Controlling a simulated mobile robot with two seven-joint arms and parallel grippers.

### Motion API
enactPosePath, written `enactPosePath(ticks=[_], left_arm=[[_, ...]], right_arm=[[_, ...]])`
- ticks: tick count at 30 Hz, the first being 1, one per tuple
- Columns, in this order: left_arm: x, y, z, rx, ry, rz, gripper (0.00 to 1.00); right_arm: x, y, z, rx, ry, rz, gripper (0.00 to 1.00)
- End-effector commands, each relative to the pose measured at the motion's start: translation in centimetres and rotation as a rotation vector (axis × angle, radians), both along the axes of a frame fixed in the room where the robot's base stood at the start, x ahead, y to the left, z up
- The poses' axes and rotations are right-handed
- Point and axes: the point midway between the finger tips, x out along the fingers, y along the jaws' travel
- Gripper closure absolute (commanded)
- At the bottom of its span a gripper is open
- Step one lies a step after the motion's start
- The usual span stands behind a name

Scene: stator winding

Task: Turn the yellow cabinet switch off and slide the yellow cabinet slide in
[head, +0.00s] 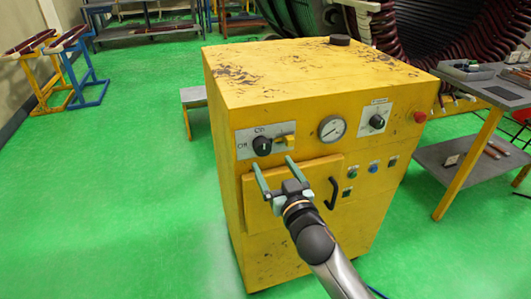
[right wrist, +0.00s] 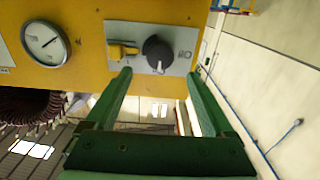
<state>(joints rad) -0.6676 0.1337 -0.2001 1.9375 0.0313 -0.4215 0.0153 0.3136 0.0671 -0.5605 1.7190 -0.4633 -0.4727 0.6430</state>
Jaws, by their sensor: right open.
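The yellow cabinet (head: 290,75) stands in the middle of the head view. A grey plate on its front carries the black rotary switch (head: 262,146), with lettering above and left of it. The yellow slide (head: 284,141) is on the same plate, right of the switch. My right gripper (head: 273,162) is open and empty, just below and in front of the plate. In the right wrist view, which is turned over, the switch (right wrist: 157,51) lies ahead between the fingertips (right wrist: 160,73), its white mark toward the gripper. The slide (right wrist: 123,49) is beside the left finger. My left gripper is not in view.
The cabinet front also has a gauge (head: 332,128), a second knob (head: 377,121), a red button (head: 420,116) and a black handle (head: 333,193) below. A workbench (head: 480,120) stands at the right. The green floor at left is mostly clear.

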Motion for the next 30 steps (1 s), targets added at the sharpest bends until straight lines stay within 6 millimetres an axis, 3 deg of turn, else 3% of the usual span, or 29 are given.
enactPosePath(ticks=[6,12,26,30], left_arm=[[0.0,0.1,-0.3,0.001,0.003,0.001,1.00],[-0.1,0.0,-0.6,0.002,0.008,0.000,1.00],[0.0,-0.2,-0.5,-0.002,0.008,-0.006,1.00],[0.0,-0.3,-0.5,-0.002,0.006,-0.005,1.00]], right_arm=[[3.5,1.1,0.0,-0.002,-0.001,0.000,0.13],[5.4,1.8,0.0,-0.001,0.000,0.000,0.13],[6.3,2.1,0.0,0.000,0.001,0.000,0.13],[6.3,2.0,0.0,0.000,0.001,0.000,0.27]])
